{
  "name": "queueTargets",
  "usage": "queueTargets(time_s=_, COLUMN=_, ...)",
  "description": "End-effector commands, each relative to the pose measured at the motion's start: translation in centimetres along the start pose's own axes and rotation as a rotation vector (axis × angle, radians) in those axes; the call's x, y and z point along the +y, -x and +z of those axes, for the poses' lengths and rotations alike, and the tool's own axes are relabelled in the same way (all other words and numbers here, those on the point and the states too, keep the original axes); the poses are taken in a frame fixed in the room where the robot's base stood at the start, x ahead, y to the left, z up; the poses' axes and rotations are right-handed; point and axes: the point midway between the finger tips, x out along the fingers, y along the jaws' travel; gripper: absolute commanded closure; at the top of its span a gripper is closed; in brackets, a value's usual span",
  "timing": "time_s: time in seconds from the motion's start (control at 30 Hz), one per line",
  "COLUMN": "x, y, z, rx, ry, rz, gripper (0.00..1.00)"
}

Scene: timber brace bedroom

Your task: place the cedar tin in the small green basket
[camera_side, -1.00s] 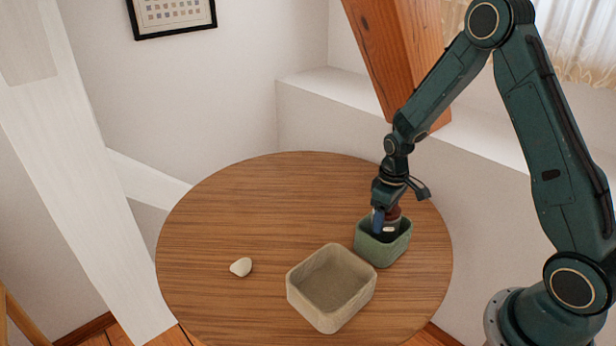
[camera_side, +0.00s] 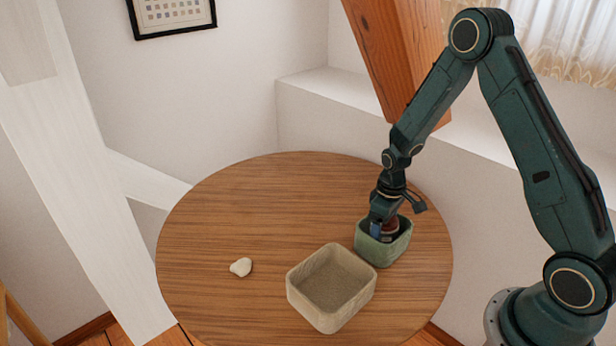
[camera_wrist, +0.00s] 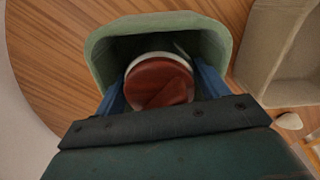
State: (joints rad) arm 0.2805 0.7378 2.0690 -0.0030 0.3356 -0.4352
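The cedar tin (camera_wrist: 160,84) shows a round red-brown lid with a pale rim in the wrist view, between my blue fingers. In the side view a reddish piece of the tin (camera_side: 392,227) shows beside my gripper (camera_side: 382,231). My gripper is shut on the tin and reaches down into the small green basket (camera_side: 381,257). The basket's rim (camera_wrist: 160,21) surrounds the tin in the wrist view. The tin's lower part is hidden by the basket wall, so I cannot tell whether it touches the floor.
An empty beige square basket (camera_side: 331,313) stands close to the left and front of the green one. A small whitish stone (camera_side: 241,267) lies farther left on the round wooden table (camera_side: 250,210). The back of the table is clear.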

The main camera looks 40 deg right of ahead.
Motion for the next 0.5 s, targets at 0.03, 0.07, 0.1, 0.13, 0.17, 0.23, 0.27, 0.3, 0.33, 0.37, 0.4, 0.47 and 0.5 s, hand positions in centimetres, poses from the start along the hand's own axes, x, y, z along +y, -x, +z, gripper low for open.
queueTargets(time_s=0.03, x=0.0, y=0.0, z=0.0, rx=0.000, ry=0.000, rz=0.000, gripper=0.27)
queueTargets(time_s=0.07, x=0.0, y=0.0, z=0.0, rx=0.000, ry=0.000, rz=0.000, gripper=0.27)
queueTargets(time_s=0.1, x=0.0, y=0.0, z=0.0, rx=0.000, ry=0.000, rz=0.000, gripper=0.27)
queueTargets(time_s=0.13, x=0.0, y=0.0, z=0.0, rx=0.000, ry=0.000, rz=0.000, gripper=0.27)
queueTargets(time_s=0.17, x=0.0, y=0.0, z=0.0, rx=0.000, ry=0.000, rz=0.000, gripper=0.27)
queueTargets(time_s=0.23, x=0.0, y=0.1, z=0.0, rx=0.000, ry=0.000, rz=0.000, gripper=0.27)
queueTargets(time_s=0.27, x=0.0, y=0.1, z=0.0, rx=0.001, ry=0.000, rz=0.000, gripper=0.27)
queueTargets(time_s=0.3, x=0.0, y=0.2, z=0.0, rx=0.001, ry=0.000, rz=0.000, gripper=0.27)
queueTargets(time_s=0.33, x=0.0, y=0.3, z=0.0, rx=0.001, ry=0.000, rz=0.000, gripper=0.27)
queueTargets(time_s=0.37, x=0.0, y=0.4, z=0.0, rx=0.001, ry=0.000, rz=0.000, gripper=0.27)
queueTargets(time_s=0.4, x=0.0, y=0.6, z=0.0, rx=0.001, ry=0.000, rz=0.000, gripper=0.27)
queueTargets(time_s=0.47, x=0.0, y=1.0, z=0.0, rx=0.001, ry=0.000, rz=0.000, gripper=0.27)
queueTargets(time_s=0.5, x=0.0, y=1.4, z=-0.1, rx=0.002, ry=0.000, rz=0.001, gripper=0.27)
